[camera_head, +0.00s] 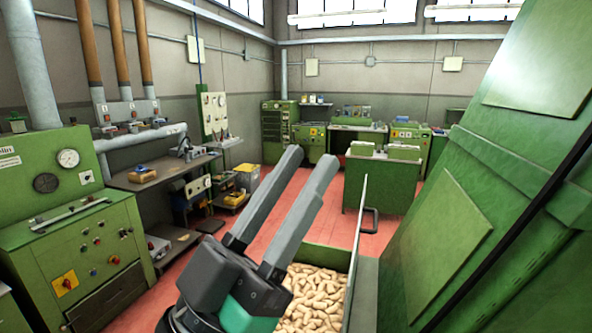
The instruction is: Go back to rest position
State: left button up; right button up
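My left gripper (308,172) is raised in the lower middle of the view, with its two grey fingers pointing up and to the right. The fingers are spread apart with a clear gap, and nothing is held between them. Cork stoppers (313,297) fill a green bin (326,257) just right of and below the gripper. The gripper's body hides the bin's left part. My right gripper is not in view.
A large green machine (450,220) takes up the right side. A green control cabinet (85,250) stands at the left, with a workbench (160,170) behind it. Green machines (383,180) line the back. Red floor (325,205) lies open in the middle.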

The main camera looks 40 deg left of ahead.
pick_arm(q)
notch_tip(320, 180, up, 34)
jog(key=s+p, duration=0.1)
jog(key=p, duration=3.1)
jog(key=shift+s+d+r+t+p, duration=0.15)
jog(key=shift+d+r+t+p, duration=0.15)
jog(key=shift+d+p, duration=0.1)
